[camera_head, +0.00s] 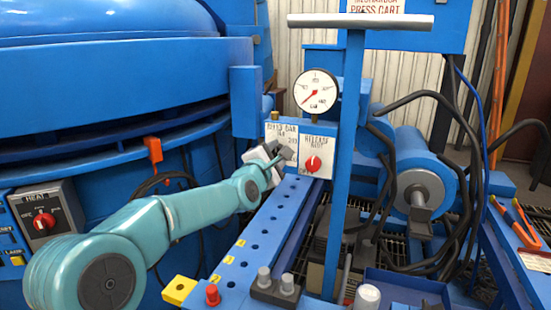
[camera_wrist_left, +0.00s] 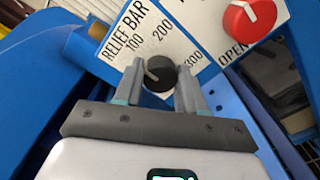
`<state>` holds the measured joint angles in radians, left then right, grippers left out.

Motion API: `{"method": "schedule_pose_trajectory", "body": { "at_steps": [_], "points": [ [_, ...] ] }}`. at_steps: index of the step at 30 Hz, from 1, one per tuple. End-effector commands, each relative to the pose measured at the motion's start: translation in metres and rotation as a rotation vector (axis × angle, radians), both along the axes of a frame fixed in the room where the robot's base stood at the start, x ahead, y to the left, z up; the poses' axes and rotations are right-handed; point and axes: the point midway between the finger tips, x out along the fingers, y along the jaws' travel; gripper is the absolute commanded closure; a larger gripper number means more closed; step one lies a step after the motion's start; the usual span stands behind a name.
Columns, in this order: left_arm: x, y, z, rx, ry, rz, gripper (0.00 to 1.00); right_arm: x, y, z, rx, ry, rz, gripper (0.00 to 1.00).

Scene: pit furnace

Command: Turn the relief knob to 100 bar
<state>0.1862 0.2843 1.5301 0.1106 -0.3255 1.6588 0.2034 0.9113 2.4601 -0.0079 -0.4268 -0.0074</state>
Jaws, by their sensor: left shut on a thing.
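The relief knob (camera_wrist_left: 158,74) is a dark round knob on a white plate (camera_wrist_left: 178,40) marked RELIEF BAR, with 100, 200 and 300 around it. Its pale pointer mark sits on the knob's left side and seems to lean towards the 100 side; the exact reading is hard to tell. My left gripper (camera_wrist_left: 159,88) is shut on the knob, one finger on each side. In the head view my left gripper (camera_head: 276,157) reaches the plate (camera_head: 281,134) and partly hides the knob. My right gripper is not in view.
A red release knob (camera_head: 313,164) on its own plate sits just to the right. A round gauge (camera_head: 316,92) stands above, its red needle pointing lower left. A blue T-handled post (camera_head: 347,170) rises close to the right. The blue furnace (camera_head: 110,85) fills the left.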

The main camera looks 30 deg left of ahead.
Motion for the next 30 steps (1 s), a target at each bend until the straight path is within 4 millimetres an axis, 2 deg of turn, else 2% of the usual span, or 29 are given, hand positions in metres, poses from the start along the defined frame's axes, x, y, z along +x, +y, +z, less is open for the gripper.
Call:
{"method": "schedule_pose_trajectory", "body": {
  "at_steps": [10,11,12,13,30],
  "points": [
    [0.0001,0.0,0.0008,-0.004,-0.003,0.001,0.91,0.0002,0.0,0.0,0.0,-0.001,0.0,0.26],
    [0.0001,0.0,0.0008,-0.004,-0.003,0.001,0.5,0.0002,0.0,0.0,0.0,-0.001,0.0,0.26],
    [0.0,0.0,0.0008,-0.004,-0.003,0.001,0.37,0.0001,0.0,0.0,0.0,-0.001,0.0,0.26],
    [0.0,0.0,0.0007,-0.004,-0.002,0.001,0.35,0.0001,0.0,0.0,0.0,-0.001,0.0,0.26],
    [-0.0009,-0.001,0.0,-0.002,-0.001,-0.001,0.35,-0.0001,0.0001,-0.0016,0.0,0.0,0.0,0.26]
  ]
}}
